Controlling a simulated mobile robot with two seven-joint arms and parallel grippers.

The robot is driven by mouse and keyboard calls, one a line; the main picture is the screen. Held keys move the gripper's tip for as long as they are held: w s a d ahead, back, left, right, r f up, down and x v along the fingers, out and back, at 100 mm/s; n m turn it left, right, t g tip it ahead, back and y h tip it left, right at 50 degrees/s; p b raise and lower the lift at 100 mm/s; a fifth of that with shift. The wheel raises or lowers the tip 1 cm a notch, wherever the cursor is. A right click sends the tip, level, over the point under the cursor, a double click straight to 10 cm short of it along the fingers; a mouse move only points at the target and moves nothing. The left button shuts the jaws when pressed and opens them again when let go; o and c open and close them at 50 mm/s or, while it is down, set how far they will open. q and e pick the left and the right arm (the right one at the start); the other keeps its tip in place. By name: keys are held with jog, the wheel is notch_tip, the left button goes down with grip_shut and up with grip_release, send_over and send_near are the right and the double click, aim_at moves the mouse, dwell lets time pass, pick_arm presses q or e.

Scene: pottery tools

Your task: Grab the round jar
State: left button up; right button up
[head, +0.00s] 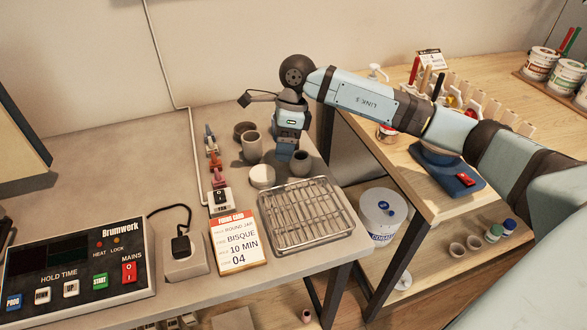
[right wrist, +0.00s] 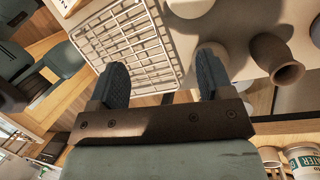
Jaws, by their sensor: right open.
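A small, dark, rounded jar (head: 300,161) with a dark mouth stands on the grey bench; it looks like the round jar, though I cannot be sure. My right gripper (head: 285,153) points down right beside it, on its left in the head view. In the right wrist view the right gripper (right wrist: 162,80) has its fingers wide apart with nothing held between them. A rounded grey piece is partly hidden behind its right-hand finger there; I cannot tell whether they touch. My left gripper is not in view.
A tall cup (head: 252,147), a bowl (head: 241,129) and a pale round piece (head: 262,177) stand close by. A wire rack (head: 305,215) lies in front, beside a firing card (head: 238,242). The control box (head: 75,265) is at left. A wooden table (head: 440,205) is at right.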

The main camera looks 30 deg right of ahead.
aim_at(303, 162)
jog(key=w+d+r+h, duration=0.2)
jog(key=w+d+h, duration=0.1)
jog(key=d, duration=0.4)
jog(key=shift+t, duration=0.3)
jog(key=f, duration=0.7)
jog(key=shift+s+a+b, duration=0.15)
jog(key=shift+s+b, duration=0.1)
jog(key=shift+b, duration=0.1)
jog(key=shift+s+d+f, duration=0.1)
jog(key=shift+f, duration=1.45)
jog(key=shift+s+d+f, duration=0.1)
jog(key=shift+f, duration=1.45)
jog(key=c, duration=0.7)
